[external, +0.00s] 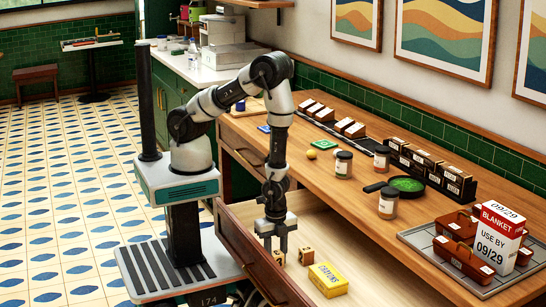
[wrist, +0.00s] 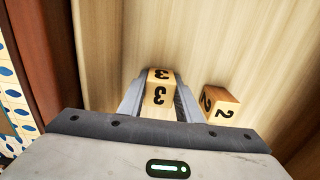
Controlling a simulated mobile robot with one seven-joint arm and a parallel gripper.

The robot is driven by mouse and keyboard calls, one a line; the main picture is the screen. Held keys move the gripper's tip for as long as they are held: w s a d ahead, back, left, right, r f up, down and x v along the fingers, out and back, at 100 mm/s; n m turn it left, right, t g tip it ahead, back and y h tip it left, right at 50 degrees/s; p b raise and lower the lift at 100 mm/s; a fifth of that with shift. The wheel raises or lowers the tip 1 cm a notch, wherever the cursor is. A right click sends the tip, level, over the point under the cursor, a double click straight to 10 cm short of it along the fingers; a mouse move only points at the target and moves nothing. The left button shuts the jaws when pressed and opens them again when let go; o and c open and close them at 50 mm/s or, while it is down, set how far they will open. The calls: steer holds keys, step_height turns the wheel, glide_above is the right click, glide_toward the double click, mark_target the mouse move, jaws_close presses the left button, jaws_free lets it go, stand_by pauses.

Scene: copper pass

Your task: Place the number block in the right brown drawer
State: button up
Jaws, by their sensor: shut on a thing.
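The right brown drawer (external: 239,244) is pulled open, with its pale wooden inside showing. My gripper (external: 276,248) is down inside it, shut on a wooden number block marked 3 (wrist: 159,91). In the external view this block (external: 279,258) shows low at the fingertips. In the wrist view my gripper (wrist: 158,105) has a finger on each side of it. A second wooden block, marked 2 (wrist: 220,104), stands just to the right, apart from the fingers; it also shows in the external view (external: 306,256). I cannot tell whether the held block touches the drawer floor.
A yellow crayons box (external: 328,279) lies in the drawer, right of the blocks. The wooden counter (external: 330,190) above holds jars, a black pan (external: 396,187) and a tray (external: 437,243) with brown cases and a red-and-white box. The drawer's front wall stands close left of my gripper.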

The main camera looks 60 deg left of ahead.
mark_target(276, 252)
steer(key=shift+f, duration=0.25)
steer(key=o, duration=1)
steer(key=shift+r, duration=0.1)
steer(key=shift+o, duration=0.2)
step_height(276, 252, up, 12)
steer(key=p, duration=0.1)
steer(key=shift+r, duration=0.15)
